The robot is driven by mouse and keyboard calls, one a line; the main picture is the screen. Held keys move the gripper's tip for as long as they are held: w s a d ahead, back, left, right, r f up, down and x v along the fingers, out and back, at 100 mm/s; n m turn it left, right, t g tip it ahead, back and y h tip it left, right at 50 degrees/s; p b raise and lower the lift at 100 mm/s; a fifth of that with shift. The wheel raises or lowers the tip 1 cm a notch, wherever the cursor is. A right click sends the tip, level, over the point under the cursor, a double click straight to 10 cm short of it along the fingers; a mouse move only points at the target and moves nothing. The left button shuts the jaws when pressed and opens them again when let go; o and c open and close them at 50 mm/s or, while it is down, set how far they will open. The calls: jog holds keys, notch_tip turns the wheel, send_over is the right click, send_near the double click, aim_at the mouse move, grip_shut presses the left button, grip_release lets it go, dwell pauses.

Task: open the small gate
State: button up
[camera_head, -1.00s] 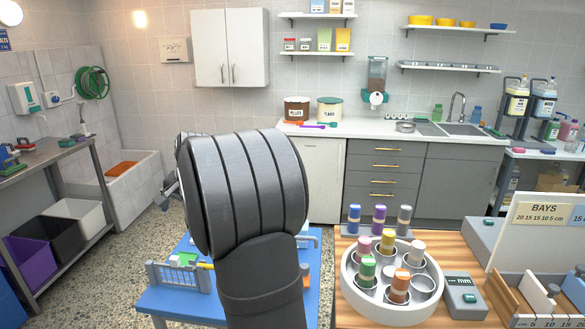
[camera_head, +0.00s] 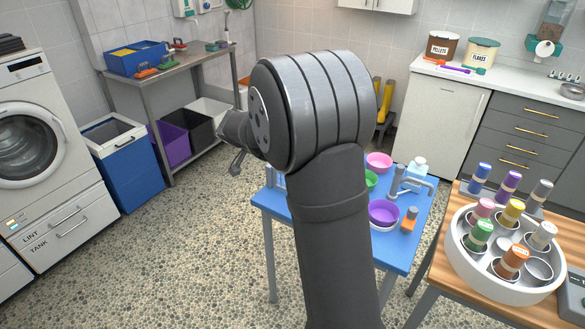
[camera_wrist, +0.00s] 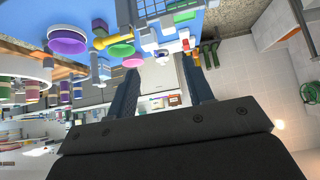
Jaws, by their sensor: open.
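I cannot clearly pick out the small gate. In the head view my arm hides most of the left part of the blue table (camera_head: 405,257); only a sliver of a pale slatted piece (camera_head: 278,178) shows at its left edge. In the wrist view, which is upside down, pale slatted pieces (camera_wrist: 147,9) stand on the blue table at the top. My gripper (camera_wrist: 162,68) is open, with two dark fingers apart and nothing between them. In the head view my gripper (camera_head: 236,150) is partly hidden behind my wrist, left of the table and above the floor.
A wooden table (camera_head: 450,238) with a white round holder (camera_head: 505,275) of capped tubes stands right. The speckled floor at left is clear.

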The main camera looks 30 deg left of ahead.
jog(key=shift+t, duration=0.3)
jog(key=x, duration=0.5)
jog(key=a+x, duration=0.1)
jog(key=x, duration=1.1)
jog(key=shift+s+a+f, duration=0.3)
jog(key=shift+a, duration=0.05)
jog(key=shift+c, duration=0.2)
grip_shut()
